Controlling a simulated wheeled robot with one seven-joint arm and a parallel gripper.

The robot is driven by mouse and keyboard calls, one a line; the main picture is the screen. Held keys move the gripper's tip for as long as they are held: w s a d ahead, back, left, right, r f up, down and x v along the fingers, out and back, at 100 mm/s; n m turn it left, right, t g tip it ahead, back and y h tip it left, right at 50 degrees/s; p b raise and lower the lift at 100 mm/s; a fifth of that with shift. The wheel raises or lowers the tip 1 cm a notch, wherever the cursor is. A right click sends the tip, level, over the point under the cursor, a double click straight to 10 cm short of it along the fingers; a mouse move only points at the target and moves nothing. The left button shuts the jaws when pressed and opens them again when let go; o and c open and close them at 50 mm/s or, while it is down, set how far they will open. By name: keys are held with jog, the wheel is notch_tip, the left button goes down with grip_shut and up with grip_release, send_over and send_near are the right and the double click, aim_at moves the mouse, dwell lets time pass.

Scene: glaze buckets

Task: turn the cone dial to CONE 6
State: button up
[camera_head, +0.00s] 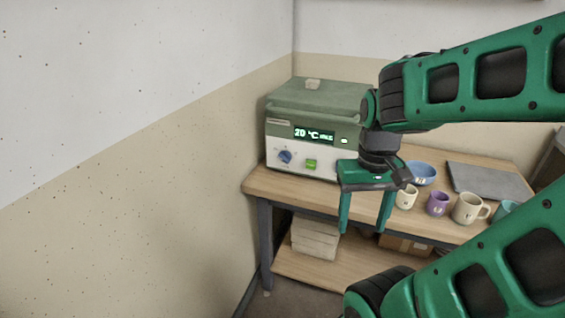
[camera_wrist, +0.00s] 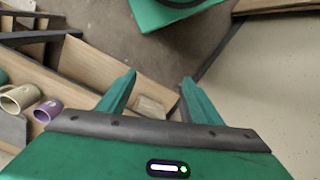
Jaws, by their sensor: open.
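The cone dial is a blue knob (camera_head: 285,157) on the white front panel of the green kiln (camera_head: 318,104). Marks around the dial are too small to read. The display (camera_head: 313,134) shows 20 °C with small text after it, and a green button (camera_head: 310,164) sits right of the dial. My gripper (camera_head: 364,230) is open and empty, pointing down in front of the table's front edge, right of the dial and apart from it. In the wrist view my gripper's fingers (camera_wrist: 158,80) are spread over the lower shelf and floor; the dial is not seen there.
The kiln stands at the left end of the wooden table (camera_head: 262,187), near the wall. Right of my gripper are a blue bowl (camera_head: 423,172), a cream cup (camera_head: 406,197), a purple mug (camera_head: 438,204), a cream mug (camera_head: 469,208) and a grey slab (camera_head: 488,180). Boxes sit below.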

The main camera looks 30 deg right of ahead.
jog(key=w+d+f+n+g+h, duration=0.2)
jog(key=w+d+f+n+h, duration=0.45)
jog(key=w+f, duration=0.55)
jog(key=n+t+h, duration=0.8)
jog(key=n+t, duration=0.5)
jog(key=n, duration=0.6)
send_near(283, 159)
jog(key=x, duration=0.9)
jog(key=shift+a, duration=0.1)
jog(key=c, duration=1.1)
jog(key=shift+o, duration=0.2)
jog(key=shift+s+d, duration=0.1)
jog(key=shift+d, duration=0.2)
jog(key=shift+a, duration=0.15)
